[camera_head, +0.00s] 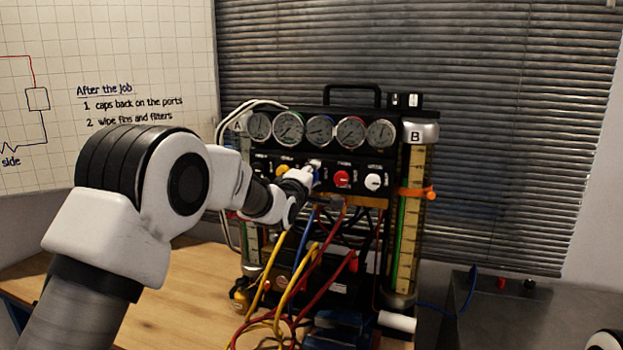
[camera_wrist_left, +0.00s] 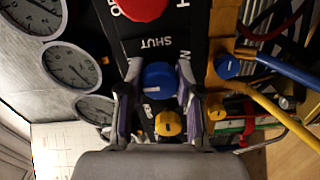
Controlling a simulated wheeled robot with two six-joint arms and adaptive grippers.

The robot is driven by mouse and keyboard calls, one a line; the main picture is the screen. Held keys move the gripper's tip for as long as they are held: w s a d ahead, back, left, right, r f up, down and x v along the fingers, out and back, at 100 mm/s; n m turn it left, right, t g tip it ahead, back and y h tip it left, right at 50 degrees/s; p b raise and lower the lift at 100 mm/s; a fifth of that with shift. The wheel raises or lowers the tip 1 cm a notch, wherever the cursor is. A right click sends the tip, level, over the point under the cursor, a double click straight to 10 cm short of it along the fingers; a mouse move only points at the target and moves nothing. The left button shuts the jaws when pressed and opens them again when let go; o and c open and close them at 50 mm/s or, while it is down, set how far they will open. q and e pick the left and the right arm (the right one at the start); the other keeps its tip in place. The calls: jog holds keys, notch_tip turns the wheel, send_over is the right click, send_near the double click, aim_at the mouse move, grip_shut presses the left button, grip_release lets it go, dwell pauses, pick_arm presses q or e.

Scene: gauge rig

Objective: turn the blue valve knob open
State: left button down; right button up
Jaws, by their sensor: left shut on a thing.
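The blue valve knob (camera_wrist_left: 158,80) sits on the black panel of the gauge rig, with a pale mark on its face and the word SHUT printed beside it. My left gripper (camera_wrist_left: 159,88) is shut on this knob, with one finger on each side of it. In the head view my left arm reaches in from the left and my left gripper (camera_head: 307,172) is at the knob row, hiding most of the blue knob. My right gripper is not in view.
A yellow knob (camera_head: 282,169) and a red knob (camera_head: 341,179) flank the gripper closely, with a white knob (camera_head: 373,181) farther right. Several round gauges (camera_head: 321,130) sit above. Yellow, red and blue hoses (camera_head: 297,285) hang below over the wooden table (camera_head: 180,310).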

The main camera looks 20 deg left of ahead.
pick_arm(q)
jog(key=shift+f+n, duration=0.1)
jog(key=shift+n, duration=0.2)
jog(key=c, duration=0.8)
grip_release()
jog(key=shift+o, duration=0.2)
jog(key=s, duration=1.2)
jog(key=shift+a, duration=0.2)
